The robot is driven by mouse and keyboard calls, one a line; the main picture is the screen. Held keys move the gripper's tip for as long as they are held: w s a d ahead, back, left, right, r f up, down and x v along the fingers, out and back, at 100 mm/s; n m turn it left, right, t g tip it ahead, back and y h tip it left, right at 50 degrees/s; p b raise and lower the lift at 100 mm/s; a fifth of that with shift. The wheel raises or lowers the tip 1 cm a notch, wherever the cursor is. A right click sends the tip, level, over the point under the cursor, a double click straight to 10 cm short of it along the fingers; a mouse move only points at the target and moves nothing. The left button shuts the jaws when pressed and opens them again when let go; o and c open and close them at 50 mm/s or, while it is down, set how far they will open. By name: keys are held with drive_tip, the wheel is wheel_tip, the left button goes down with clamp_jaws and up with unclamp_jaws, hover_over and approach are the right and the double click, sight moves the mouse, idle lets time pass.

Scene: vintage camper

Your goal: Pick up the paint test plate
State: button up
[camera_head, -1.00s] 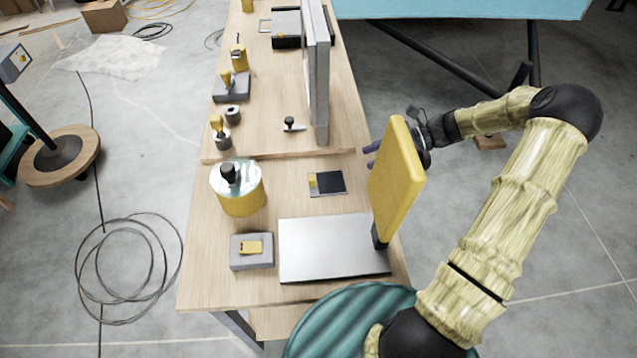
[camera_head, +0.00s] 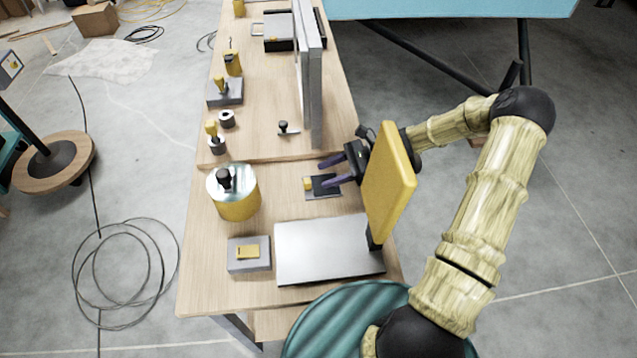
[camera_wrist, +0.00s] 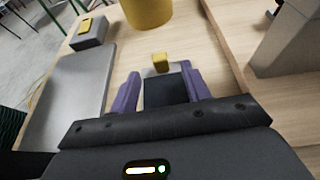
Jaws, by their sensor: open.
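A small dark flat plate with a yellow block at its left end, which looks like the paint test plate (camera_head: 326,191), lies on the wooden workbench (camera_head: 205,270). In the wrist view the dark plate (camera_wrist: 160,92) shows between my fingers, with the yellow block (camera_wrist: 160,62) just beyond the fingertips. My gripper (camera_head: 327,172) is open and empty, its purple fingers pointing left over the plate. The fingers and wrist hide part of the plate in the head view. I cannot tell how high the fingers are above it. The gripper also shows in the wrist view (camera_wrist: 159,82).
An upright yellow panel (camera_head: 388,185) stands close to my wrist, at the right of a silver plate (camera_head: 325,248). A yellow can (camera_head: 238,202) and a grey block (camera_head: 249,262) stand to the left. Tall grey panels (camera_head: 312,80) rise behind.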

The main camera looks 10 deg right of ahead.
sight(309, 180)
drive_tip(key=shift+x, duration=0.75)
drive_tip(key=shift+p+x, duration=0.75)
drive_tip(key=shift+x, duration=1.9)
drive_tip(key=shift+w, duration=0.1)
clamp_jaws()
drive_tip(key=shift+r, duration=0.15)
wheel_tip(309, 180, up, 10)
drive_tip(key=shift+f+b, duration=0.1)
drive_tip(key=shift+b, duration=0.4)
